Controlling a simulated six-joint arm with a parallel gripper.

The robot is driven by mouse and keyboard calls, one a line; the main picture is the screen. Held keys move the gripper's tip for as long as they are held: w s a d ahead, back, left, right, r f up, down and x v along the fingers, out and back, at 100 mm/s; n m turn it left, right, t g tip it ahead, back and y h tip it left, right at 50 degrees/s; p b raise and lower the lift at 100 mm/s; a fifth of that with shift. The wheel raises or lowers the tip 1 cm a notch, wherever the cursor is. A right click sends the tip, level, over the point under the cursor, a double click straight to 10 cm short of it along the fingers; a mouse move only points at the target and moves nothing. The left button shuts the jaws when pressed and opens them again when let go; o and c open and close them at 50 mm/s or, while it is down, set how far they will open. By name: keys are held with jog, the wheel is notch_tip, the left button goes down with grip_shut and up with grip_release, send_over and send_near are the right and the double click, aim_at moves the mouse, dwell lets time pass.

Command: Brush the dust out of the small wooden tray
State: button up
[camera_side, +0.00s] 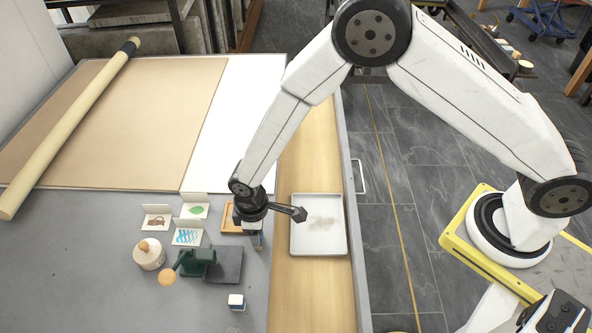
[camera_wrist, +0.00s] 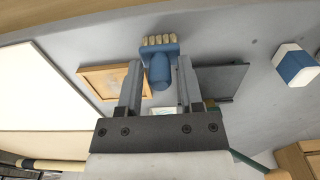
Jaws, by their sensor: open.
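A blue brush (camera_wrist: 159,70) with pale bristles lies on the grey table. In the wrist view it is between the two fingers of my gripper (camera_wrist: 159,62), which are open with gaps on both sides. In the side view my gripper (camera_side: 254,228) points down over the brush (camera_side: 257,241) and hides much of it. The small wooden tray (camera_side: 225,228) is just left of the gripper, partly hidden by it. It also shows in the wrist view (camera_wrist: 85,73), left of the brush. I cannot make out dust in it.
A pale tray (camera_side: 298,248) with a grey smudge stands to the right. A dark slab (camera_side: 226,265), a green tool with a wooden knob (camera_side: 197,262), a lidded pot (camera_side: 148,255), picture cards (camera_side: 194,207) and a blue-white block (camera_side: 236,301) are nearby. A long roll (camera_side: 70,125) lies behind.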

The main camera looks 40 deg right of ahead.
grip_shut()
jog(key=shift+r, duration=0.2)
jog(key=shift+r, duration=2.3)
